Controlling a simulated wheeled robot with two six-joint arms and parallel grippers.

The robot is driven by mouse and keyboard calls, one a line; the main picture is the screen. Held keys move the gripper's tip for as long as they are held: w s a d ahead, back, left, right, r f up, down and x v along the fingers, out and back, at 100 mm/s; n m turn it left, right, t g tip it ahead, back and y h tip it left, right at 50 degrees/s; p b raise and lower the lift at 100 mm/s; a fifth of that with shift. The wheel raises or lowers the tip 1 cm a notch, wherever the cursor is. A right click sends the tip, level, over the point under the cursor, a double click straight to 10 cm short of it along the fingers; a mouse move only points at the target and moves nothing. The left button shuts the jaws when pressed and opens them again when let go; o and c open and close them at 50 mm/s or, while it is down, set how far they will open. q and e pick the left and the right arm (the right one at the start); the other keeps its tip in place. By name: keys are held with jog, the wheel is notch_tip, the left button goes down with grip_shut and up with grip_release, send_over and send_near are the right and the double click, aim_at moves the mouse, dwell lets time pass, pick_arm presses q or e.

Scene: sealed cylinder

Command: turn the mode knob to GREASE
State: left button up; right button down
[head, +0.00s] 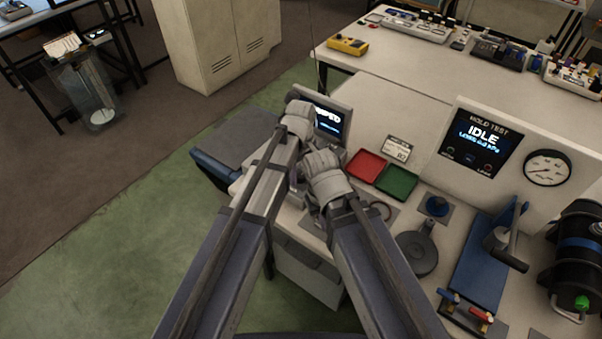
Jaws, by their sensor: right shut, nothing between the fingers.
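I cannot make out the mode knob or a GREASE mark; my arms cover much of the bench's left end. A small screen (329,122) there shows light text ending in "PED", partly hidden by my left wrist. My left gripper (296,178) is at the bench's left end, just in front of that screen; its fingers are mostly hidden. My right gripper (311,205) is beside it, lower and to the right, over the bench. It is shut and empty.
A red tray (366,166) and a green tray (397,181) lie right of my grippers. Further right are a round dark disc (417,253), a blue fixture with a lever (484,262), a black cylinder (581,250) and a panel reading HOLD TEST, IDLE (480,140) with a gauge (547,168).

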pick_arm(q)
grip_shut()
jog(key=shift+m, duration=0.4)
jog(key=m, duration=0.3)
jog(key=shift+m, duration=0.4)
jog(key=m, duration=0.9)
jog(key=shift+m, duration=2.1)
